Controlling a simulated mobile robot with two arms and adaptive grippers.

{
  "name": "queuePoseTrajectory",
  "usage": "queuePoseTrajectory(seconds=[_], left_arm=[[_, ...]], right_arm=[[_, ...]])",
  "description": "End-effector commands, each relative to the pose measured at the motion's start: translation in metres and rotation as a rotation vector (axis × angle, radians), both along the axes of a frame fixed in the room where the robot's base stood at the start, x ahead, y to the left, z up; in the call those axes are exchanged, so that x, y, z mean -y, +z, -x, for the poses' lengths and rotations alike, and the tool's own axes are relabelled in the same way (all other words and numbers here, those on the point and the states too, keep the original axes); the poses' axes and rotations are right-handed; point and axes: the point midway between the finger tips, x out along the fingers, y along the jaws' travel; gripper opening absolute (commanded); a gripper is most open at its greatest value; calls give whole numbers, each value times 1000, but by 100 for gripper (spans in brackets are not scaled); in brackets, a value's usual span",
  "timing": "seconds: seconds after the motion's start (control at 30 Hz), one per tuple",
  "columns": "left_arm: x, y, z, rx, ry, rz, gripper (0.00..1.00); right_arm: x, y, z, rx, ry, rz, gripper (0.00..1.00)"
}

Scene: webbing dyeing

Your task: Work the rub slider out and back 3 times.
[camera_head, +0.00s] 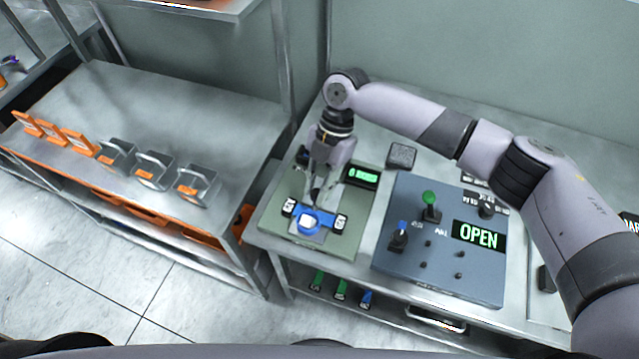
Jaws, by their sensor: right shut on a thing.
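The rub slider (322,219) is a blue piece near the front of a green test plate (281,223). A white block lies on it, and white-and-black end pieces stand at its left and right. My right gripper (316,198) reaches down from above and is shut on the slider at its back side. The gripper hides the exact grip point. A small dark display (363,176) with green characters stands at the back right of the plate; its text is too small to read fully. My left gripper is not in view.
A blue-grey panel (400,268) with green and blue levers and an "OPEN" display (478,235) stands right of the plate. A dark grey block (401,156) lies behind. A left table (190,110) holds metal bins and orange frames, with a gap between the tables.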

Motion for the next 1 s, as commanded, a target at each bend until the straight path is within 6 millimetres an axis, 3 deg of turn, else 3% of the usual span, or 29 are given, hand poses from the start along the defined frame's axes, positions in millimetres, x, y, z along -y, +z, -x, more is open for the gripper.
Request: queuePoseTrajectory(seconds=[0.07, 0.1, 0.27, 0.4, 0.57, 0.77, 1.0], left_arm=[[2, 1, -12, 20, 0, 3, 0], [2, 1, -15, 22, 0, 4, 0], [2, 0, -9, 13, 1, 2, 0], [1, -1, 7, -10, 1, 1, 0], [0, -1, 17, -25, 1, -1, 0], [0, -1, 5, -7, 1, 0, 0], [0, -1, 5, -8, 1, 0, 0]], right_arm=[[-1, -2, 4, -10, 7, 1, 0], [-1, -2, 4, -10, 7, 1, 24], [0, -1, 3, -7, 5, 2, 34], [0, -1, 2, -6, 4, 2, 43], [0, -1, 1, -4, 2, 1, 43], [1, 4, -1, -2, 2, 1, 43], [10, 43, -15, -1, 1, -1, 43]])
